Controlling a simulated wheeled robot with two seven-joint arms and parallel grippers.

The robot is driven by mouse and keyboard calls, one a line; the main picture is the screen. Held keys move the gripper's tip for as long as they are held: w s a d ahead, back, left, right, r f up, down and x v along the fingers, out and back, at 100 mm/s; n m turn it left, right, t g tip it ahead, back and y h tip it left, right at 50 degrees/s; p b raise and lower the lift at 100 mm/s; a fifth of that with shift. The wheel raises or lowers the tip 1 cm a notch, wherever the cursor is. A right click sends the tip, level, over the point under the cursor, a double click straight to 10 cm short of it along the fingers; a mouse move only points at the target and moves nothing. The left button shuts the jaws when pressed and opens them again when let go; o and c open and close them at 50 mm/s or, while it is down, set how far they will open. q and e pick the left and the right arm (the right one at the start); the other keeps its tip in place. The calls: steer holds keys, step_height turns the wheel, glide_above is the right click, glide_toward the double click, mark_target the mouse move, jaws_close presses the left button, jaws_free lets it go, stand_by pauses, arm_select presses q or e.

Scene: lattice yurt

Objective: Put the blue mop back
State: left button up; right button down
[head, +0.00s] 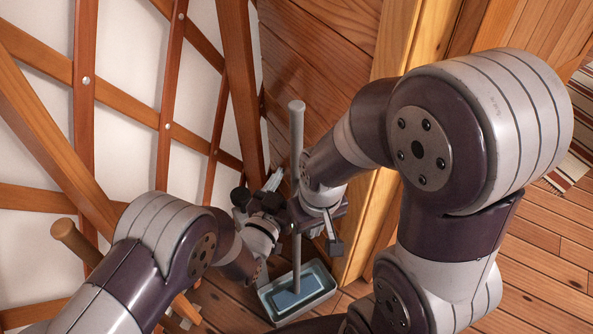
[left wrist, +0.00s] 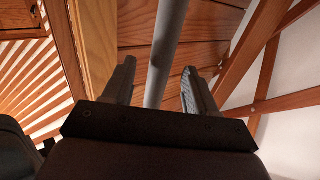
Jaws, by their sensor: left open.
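The blue mop has a grey pole (head: 297,130) that stands about upright, with its flat blue head (head: 298,292) low in a grey-blue tray (head: 265,296) on the floor. My left gripper (head: 272,188) is open beside the pole. In the left wrist view the pole (left wrist: 165,50) shows between the two spread fingers of my left gripper (left wrist: 158,82), with gaps on both sides. My right gripper (head: 325,222) is just right of the pole in the head view. Its fingers are partly hidden, and I cannot tell whether it touches the pole. The pole's middle is partly covered by my grippers.
A lattice wall (head: 85,130) stands close on the left, and a plank wall (head: 315,65) is behind the mop. A wooden post (head: 385,190) stands to the right. A wooden handle (head: 75,242) leans at the lower left.

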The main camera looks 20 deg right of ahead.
arm_select(q)
steer(key=v, duration=0.8)
steer(key=shift+s, duration=0.2)
steer(key=shift+a, duration=0.15)
